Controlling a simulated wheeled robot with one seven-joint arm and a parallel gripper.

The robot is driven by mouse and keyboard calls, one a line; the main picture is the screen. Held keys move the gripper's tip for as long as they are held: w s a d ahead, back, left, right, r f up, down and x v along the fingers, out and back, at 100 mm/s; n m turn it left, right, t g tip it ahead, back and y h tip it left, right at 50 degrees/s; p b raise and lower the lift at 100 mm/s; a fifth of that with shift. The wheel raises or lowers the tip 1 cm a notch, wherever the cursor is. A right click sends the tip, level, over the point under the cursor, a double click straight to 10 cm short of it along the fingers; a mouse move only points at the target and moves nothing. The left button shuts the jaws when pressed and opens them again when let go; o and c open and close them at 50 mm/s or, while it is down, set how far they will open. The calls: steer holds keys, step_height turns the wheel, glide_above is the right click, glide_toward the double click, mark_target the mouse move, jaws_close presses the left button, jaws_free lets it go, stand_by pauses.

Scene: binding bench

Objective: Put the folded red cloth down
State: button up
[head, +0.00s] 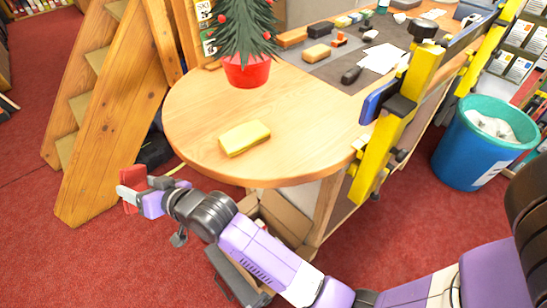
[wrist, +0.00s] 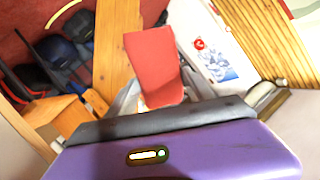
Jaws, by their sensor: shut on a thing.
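The folded red cloth (head: 130,204) is held in my gripper (head: 131,190), at the left of the head view, beside the wooden stairs. The cloth is a small flat red piece and is partly hidden by the fingers. In the wrist view the cloth (wrist: 152,64) stands out beyond the purple gripper body, and its near end is between the fingers. My gripper is shut on it. The cloth is off the round wooden table (head: 195,125), to the left of the table's near edge.
A yellow block (head: 244,138) lies on the table, and a small tree in a red pot (head: 246,70) stands behind it. Wooden stairs (head: 115,120) rise at the left. Yellow clamps (head: 385,145) and a teal bin (head: 478,150) are at the right. The table's left-front part is bare.

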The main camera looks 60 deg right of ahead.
steer(key=shift+w+d+r, duration=0.15)
steer(key=shift+w+r, duration=0.5)
steer(key=shift+r, duration=0.3)
steer(key=w+d+r+m+g+h+p, duration=0.1)
steer(key=w+d+r+g, duration=0.15)
steer(key=d+r, duration=0.35)
steer(key=w+d+r+m+g+h+p, duration=0.15)
steer(key=w+d+r, duration=0.25)
steer(key=r, duration=0.4)
steer(key=s+d+r+m+g+h+p, duration=0.1)
steer(key=s+d+r+m+g+h, duration=0.3)
steer(key=d+r, duration=1)
steer(key=s+d+m+g+y+p, duration=0.1)
steer(key=s+d+m+g, duration=0.3)
steer(key=s, duration=0.6)
steer(key=s+d+m+g+y+p, duration=0.1)
steer(key=s+d+m+g+y, duration=0.1)
steer(key=s+d+m, duration=0.55)
steer(key=s+a+m+g+y+p, duration=0.1)
steer(key=s+a+m+y, duration=0.1)
steer(key=s+a, duration=1.1)
steer(key=shift+s+f+m, duration=0.45)
steer(key=shift+m, duration=0.05)
